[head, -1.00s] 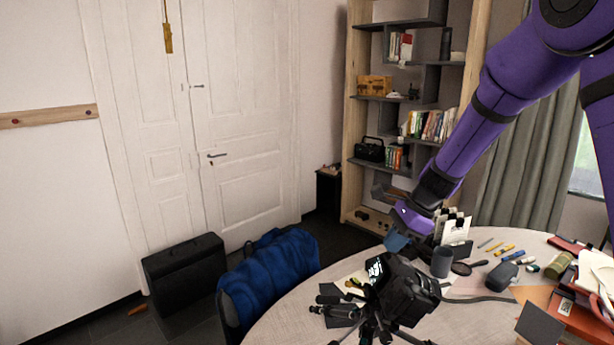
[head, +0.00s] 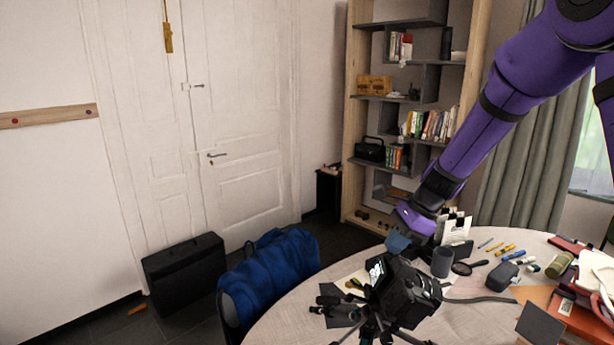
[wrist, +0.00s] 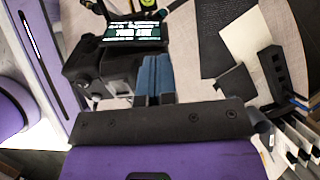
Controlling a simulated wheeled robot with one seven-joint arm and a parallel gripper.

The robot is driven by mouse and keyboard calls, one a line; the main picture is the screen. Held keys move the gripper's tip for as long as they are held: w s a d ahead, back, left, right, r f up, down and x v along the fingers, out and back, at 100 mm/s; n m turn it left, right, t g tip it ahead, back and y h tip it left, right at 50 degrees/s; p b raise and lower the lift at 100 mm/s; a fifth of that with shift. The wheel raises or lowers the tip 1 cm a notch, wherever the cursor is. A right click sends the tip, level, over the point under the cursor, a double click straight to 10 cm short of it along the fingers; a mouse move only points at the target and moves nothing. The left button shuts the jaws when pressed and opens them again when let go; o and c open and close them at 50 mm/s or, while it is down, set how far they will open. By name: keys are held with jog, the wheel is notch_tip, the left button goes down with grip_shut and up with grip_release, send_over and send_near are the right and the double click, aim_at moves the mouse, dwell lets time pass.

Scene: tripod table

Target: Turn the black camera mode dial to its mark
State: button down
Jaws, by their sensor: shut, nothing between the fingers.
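The black camera (head: 404,292) stands on a tripod on the round table, with its lit screen (head: 377,269) facing left. The camera also shows in the wrist view (wrist: 90,72), with the lit screen (wrist: 131,33) at the top. My gripper (head: 398,243) is just above the camera's far side in the head view. In the wrist view its blue fingers (wrist: 156,75) lie together, shut and empty, close beside the camera body. The mode dial cannot be made out; the gripper or the camera body may hide it. I cannot tell whether the fingers touch the camera.
A dark cup (head: 442,262) and a magnifying glass (head: 463,268) are right of the camera. Pens, a grey case (head: 503,276) and a green roll (head: 558,265) lie farther right. A blue bag (head: 270,278) is left of the table (head: 285,322).

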jog(key=shift+s+a+f, duration=0.35)
jog(key=shift+s+a, duration=0.15)
jog(key=shift+s, duration=0.15)
jog(key=v, duration=0.6)
jog(key=shift+w, duration=0.25)
jog(key=shift+d+r, duration=0.1)
jog(key=shift+r, duration=0.15)
jog(key=s+d+r+n+t+h, duration=0.1)
jog(key=s+r+n, duration=0.3)
jog(key=s, duration=0.5)
jog(key=s+d+r+n+t+h, duration=0.2)
jog(key=s+d+r+n+h, duration=0.1)
jog(key=s+n, duration=0.4)
jog(key=s+d+r+n+t+h, duration=0.1)
jog(key=s+d+r+n, duration=0.3)
jog(key=s, duration=0.8)
notch_tip(320, 180, up, 3)
jog(key=shift+s+f+n+t+h, duration=0.2)
jog(key=shift+s+n+t+h, duration=0.2)
jog(key=shift+n+t, duration=0.5)
